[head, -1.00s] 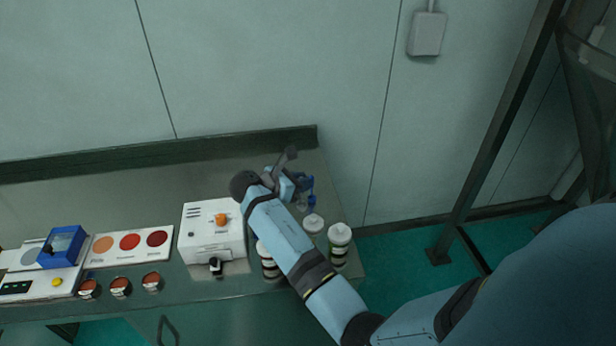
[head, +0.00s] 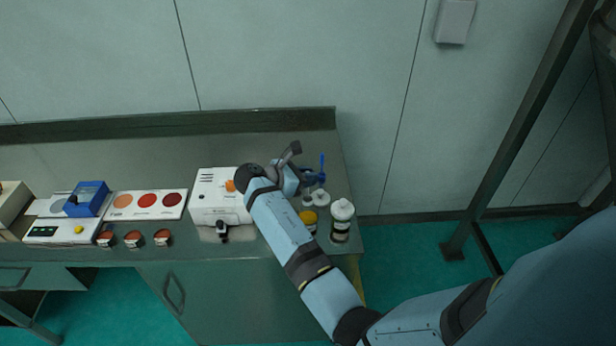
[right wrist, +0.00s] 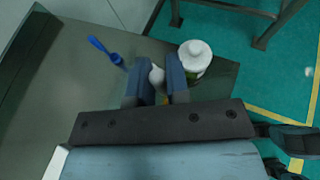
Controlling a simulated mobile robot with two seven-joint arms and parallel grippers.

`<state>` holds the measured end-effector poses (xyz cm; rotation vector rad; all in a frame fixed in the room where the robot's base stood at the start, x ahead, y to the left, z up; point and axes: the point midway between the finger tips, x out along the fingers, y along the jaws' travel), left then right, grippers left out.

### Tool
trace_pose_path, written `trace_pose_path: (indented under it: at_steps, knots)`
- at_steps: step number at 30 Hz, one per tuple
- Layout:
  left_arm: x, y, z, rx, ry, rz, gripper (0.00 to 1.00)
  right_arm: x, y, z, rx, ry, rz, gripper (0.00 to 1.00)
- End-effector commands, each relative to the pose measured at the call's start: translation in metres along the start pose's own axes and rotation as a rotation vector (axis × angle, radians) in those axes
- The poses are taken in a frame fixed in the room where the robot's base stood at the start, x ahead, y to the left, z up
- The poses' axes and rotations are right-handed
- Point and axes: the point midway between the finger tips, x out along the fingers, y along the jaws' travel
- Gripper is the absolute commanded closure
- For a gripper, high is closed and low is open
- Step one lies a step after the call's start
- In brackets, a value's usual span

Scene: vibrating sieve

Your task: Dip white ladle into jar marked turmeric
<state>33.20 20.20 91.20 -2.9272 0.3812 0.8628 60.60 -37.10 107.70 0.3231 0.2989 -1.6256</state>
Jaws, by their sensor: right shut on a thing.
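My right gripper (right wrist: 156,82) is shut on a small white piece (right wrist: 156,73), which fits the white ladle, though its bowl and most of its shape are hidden. In the head view the right gripper (head: 311,180) is over the right end of the bench. An open-looking jar with yellow content (head: 308,216) stands just in front of it, partly behind my forearm. Yellow also shows between the fingers in the wrist view. I cannot read a turmeric label or tell whether the ladle touches the yellow content. My left gripper is out of view.
A white-capped jar (head: 341,212) stands at the bench's right end, close to the fingers. A blue utensil (right wrist: 105,49) is beside the gripper. White round pieces (head: 320,197) lie near it. A white machine (head: 217,205) is left of my arm. The bench back is clear.

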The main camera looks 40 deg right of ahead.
Motion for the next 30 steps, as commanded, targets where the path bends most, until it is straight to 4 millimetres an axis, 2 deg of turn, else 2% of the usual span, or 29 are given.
trace_pose_path:
  at_steps: [6, 18, 20, 30]
  knots:
    - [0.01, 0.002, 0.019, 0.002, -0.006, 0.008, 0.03, 0.006, 0.0, -0.015, 0.001, 0.0, 0.0, 1.0]
    - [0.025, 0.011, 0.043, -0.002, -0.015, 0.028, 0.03, 0.014, 0.0, -0.034, 0.0, 0.001, 0.001, 1.0]
    - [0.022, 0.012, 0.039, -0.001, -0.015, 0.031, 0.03, 0.013, 0.0, -0.033, -0.002, 0.0, 0.0, 1.0]
    - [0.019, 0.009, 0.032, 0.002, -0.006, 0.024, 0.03, 0.023, 0.0, -0.055, -0.001, 0.0, -0.001, 1.0]
